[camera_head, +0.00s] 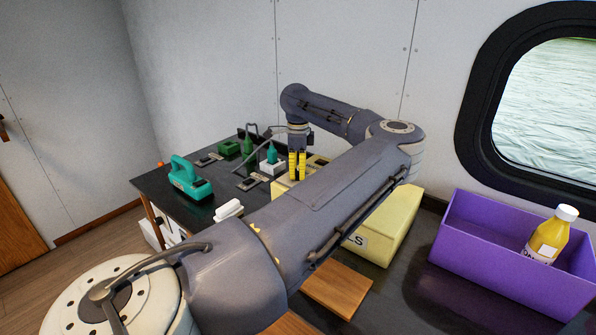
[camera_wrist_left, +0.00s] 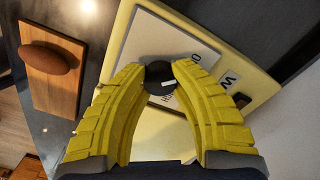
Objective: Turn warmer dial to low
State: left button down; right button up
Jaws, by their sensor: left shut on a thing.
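A round black dial (camera_wrist_left: 158,72) with a white pointer mark sits on this panel. My left gripper (camera_head: 297,165) points down over the box, and its yellow fingers (camera_wrist_left: 158,85) are shut on the dial's sides. The pointer mark faces right in the wrist view. Letters around the dial are partly hidden, so I cannot read the setting. My right gripper is not in view.
A purple bin (camera_head: 480,240) with a yellow bottle (camera_head: 549,236) stands at right. A wooden board (camera_head: 338,288) lies in front of the warmer; a wooden piece with a round knob (camera_wrist_left: 45,60) shows in the wrist view. A teal tool (camera_head: 188,180) and small green items stand at left.

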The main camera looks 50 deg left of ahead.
aim_at(298, 171)
pick_arm(q)
jog(key=m, duration=0.4)
jog(key=shift+m, duration=2.3)
jog(key=c, duration=1)
grip_release()
jog(key=shift+o, duration=0.2)
jog(key=shift+r, duration=0.15)
notch_tip(298, 171, up, 12)
